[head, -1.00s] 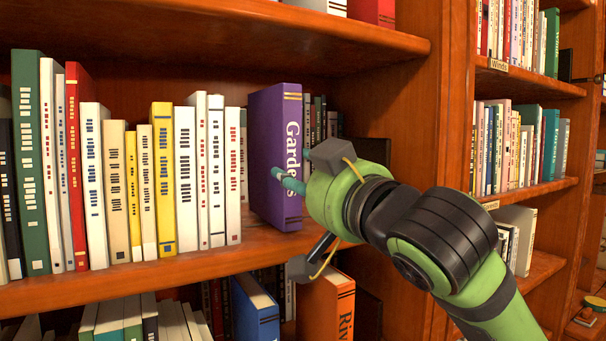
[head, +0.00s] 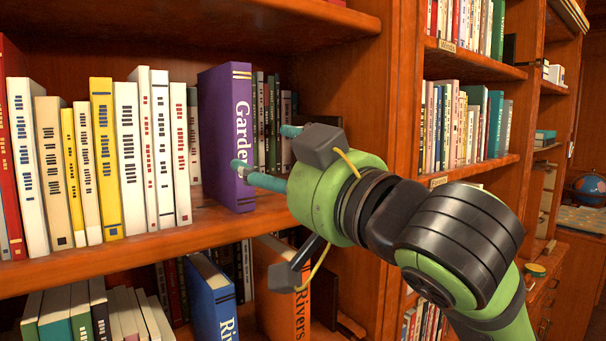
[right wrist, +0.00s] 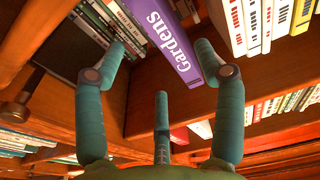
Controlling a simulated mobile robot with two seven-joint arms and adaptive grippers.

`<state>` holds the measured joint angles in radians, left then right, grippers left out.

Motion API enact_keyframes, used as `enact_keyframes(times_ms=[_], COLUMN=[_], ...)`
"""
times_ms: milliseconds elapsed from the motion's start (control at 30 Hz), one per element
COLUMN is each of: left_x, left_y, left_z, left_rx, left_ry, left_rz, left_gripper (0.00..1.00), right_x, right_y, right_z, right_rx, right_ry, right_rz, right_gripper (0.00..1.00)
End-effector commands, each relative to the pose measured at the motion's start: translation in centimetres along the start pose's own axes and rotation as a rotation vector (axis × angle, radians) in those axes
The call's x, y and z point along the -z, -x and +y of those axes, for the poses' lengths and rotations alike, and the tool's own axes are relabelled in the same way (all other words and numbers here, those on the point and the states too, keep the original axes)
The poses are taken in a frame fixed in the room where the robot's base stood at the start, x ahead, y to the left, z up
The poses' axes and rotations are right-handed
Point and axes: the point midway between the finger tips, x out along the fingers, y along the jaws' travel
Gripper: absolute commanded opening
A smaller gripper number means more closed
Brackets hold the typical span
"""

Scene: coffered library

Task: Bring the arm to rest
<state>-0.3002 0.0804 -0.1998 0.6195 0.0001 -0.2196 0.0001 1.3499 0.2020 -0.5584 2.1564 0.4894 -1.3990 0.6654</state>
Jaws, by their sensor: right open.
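My right gripper (head: 262,155) is green with teal fingers and comes in from the right in the head view. In the right wrist view its fingers (right wrist: 155,70) are spread wide with nothing between them. The purple book "Gardens" (head: 226,130) stands upright on the middle shelf just beyond the fingertips. It also shows in the right wrist view (right wrist: 165,40), ahead of the fingers. The fingers look apart from the book, though one overlaps its spine edge in the head view. My left gripper is not in view.
A row of white and yellow books (head: 125,150) stands left of the purple book on the shelf (head: 150,255). A blue book (head: 213,300) and an orange book "Rivers" (head: 285,285) stand on the shelf below. A wooden upright (head: 395,130) is close behind my right arm.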

Motion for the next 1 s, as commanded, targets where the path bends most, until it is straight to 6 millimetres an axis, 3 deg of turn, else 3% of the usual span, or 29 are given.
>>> enact_keyframes(times_ms=[100, 300, 433, 533, 667, 767, 867, 1000], left_x=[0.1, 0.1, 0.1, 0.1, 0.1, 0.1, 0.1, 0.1], left_y=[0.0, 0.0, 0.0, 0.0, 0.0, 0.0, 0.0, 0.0], left_z=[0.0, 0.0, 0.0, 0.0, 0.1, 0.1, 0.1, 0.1], left_rx=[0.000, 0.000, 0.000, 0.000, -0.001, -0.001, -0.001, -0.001], left_ry=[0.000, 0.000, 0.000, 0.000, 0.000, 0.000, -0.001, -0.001], left_rz=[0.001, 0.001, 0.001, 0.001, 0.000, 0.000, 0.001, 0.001], left_gripper=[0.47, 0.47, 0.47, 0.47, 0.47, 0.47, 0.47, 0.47], right_x=[0.1, 0.1, -0.5, -2.9, -8.9, -14.8, -20.9, -29.7], right_y=[2.6, 5.3, 5.8, 5.4, 4.5, 4.5, 5.3, 7.9], right_z=[0.0, 0.0, 0.3, 1.5, 4.2, 6.3, 8.1, 9.6], right_rx=[0.000, -0.001, -0.004, -0.023, -0.073, -0.122, -0.175, -0.247], right_ry=[0.002, 0.001, -0.006, -0.032, -0.088, -0.132, -0.168, -0.211], right_rz=[0.003, 0.004, -0.007, -0.045, -0.137, -0.230, -0.329, -0.484], right_gripper=[0.70, 0.70, 0.70, 0.70, 0.70, 0.70, 0.70, 0.70])
